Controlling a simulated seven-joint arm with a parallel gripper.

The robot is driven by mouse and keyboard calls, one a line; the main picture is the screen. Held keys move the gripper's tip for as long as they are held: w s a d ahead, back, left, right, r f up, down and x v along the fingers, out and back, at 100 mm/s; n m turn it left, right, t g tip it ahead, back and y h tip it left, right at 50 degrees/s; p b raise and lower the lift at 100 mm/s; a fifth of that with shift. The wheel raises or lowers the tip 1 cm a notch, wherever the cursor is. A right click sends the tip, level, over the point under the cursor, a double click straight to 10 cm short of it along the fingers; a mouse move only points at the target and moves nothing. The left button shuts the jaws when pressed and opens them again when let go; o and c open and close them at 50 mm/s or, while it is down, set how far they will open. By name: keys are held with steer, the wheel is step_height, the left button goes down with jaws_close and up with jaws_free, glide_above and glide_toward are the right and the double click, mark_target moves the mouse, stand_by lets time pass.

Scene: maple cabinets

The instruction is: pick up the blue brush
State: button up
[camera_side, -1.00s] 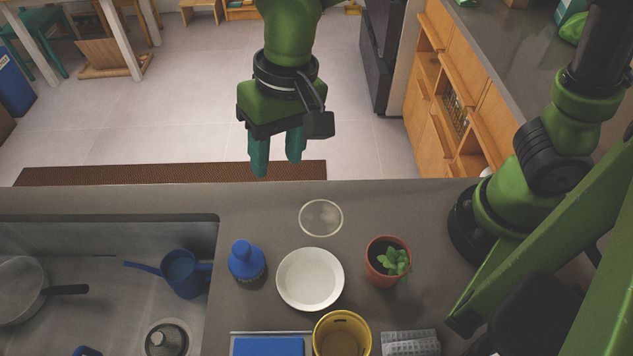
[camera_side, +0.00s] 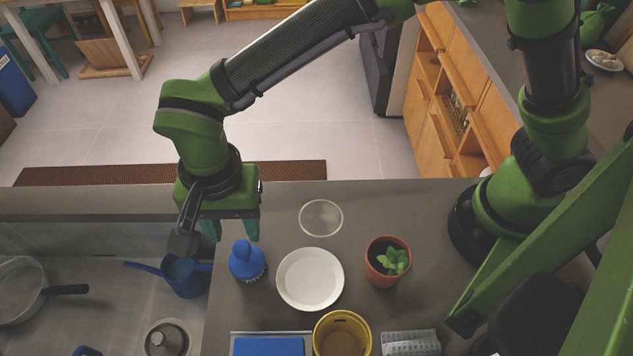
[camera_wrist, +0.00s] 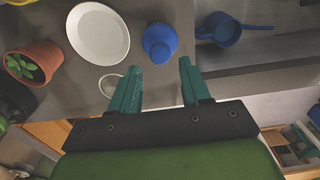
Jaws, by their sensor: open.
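The blue brush (camera_side: 246,262) stands upright on the grey counter, between the sink edge and the white plate, with its bristles down and its rounded blue handle up. My gripper (camera_side: 231,232) is above the counter just behind the brush in the side view, open and empty, apart from it. In the wrist view the brush (camera_wrist: 159,43) appears ahead of the two teal fingers, roughly centred between them, and nothing is between the fingertips (camera_wrist: 160,73).
A white plate (camera_side: 310,279) lies right of the brush, with a clear round lid (camera_side: 321,218) behind it. A potted plant (camera_side: 387,262) and yellow cup (camera_side: 342,335) stand nearby.

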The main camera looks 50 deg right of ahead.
mark_target(241, 246)
steer(key=shift+f, duration=2.35)
steer(key=shift+r, duration=0.1)
jaws_close()
step_height(241, 246, up, 7)
